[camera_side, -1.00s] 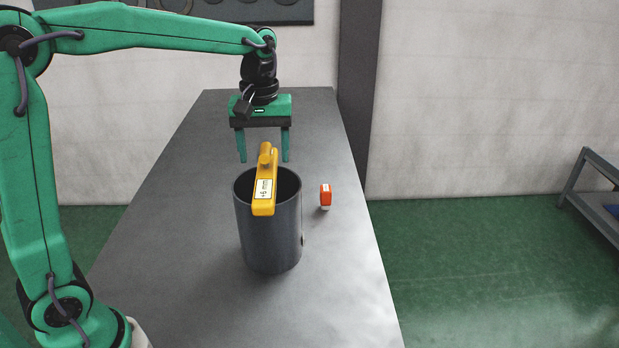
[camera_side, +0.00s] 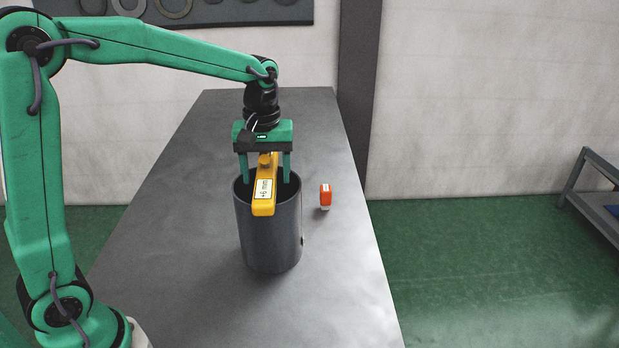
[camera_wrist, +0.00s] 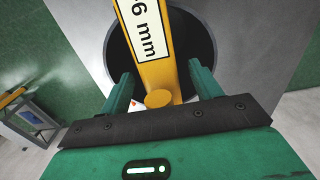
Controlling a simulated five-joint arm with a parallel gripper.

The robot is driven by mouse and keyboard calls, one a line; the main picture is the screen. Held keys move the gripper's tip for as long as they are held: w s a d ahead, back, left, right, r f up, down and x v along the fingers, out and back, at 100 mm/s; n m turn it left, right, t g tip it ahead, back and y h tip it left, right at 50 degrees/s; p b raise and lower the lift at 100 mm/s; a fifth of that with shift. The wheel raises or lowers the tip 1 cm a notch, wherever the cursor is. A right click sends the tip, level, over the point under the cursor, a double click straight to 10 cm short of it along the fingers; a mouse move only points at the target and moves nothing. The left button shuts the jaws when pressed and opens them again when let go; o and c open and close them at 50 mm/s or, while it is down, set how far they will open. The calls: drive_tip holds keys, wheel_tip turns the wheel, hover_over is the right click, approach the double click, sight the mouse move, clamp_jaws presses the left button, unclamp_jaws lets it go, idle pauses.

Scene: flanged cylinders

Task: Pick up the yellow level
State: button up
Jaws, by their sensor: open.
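The yellow level (camera_side: 264,206) lies across the top rim of a dark grey cylinder (camera_side: 271,240). It carries a white label reading "+6 mm" and a round yellow knob near its far end. My gripper (camera_side: 265,178) is open, pointing down, with one finger on each side of the level. In the wrist view the level (camera_wrist: 160,76) runs between my two fingers (camera_wrist: 162,84), with its knob close to the gripper body. Gaps show between the level and both fingers there. The fingertips reach down to about the cylinder's rim in the side view.
A small orange-red block with a white base (camera_side: 325,196) stands on the grey table (camera_side: 330,290), right of the cylinder. The table is otherwise clear. A grey shelf rack (camera_side: 595,195) stands on the green floor at far right.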

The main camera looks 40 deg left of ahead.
drive_tip(key=c, duration=1.3)
drive_tip(key=shift+c, duration=0.2)
drive_tip(key=shift+r, duration=0.2)
drive_tip(key=shift+r, duration=0.45)
drive_tip(key=r, duration=0.3)
drive_tip(key=shift+s+d+r, duration=0.1)
drive_tip(key=shift+d, duration=0.1)
drive_tip(key=s+d+r, duration=0.5)
drive_tip(key=d+r, duration=0.1)
drive_tip(key=d, duration=0.3)
drive_tip(key=shift+s+d+r, duration=0.3)
drive_tip(key=shift+s+d, duration=0.05)
drive_tip(key=shift+s, duration=0.05)
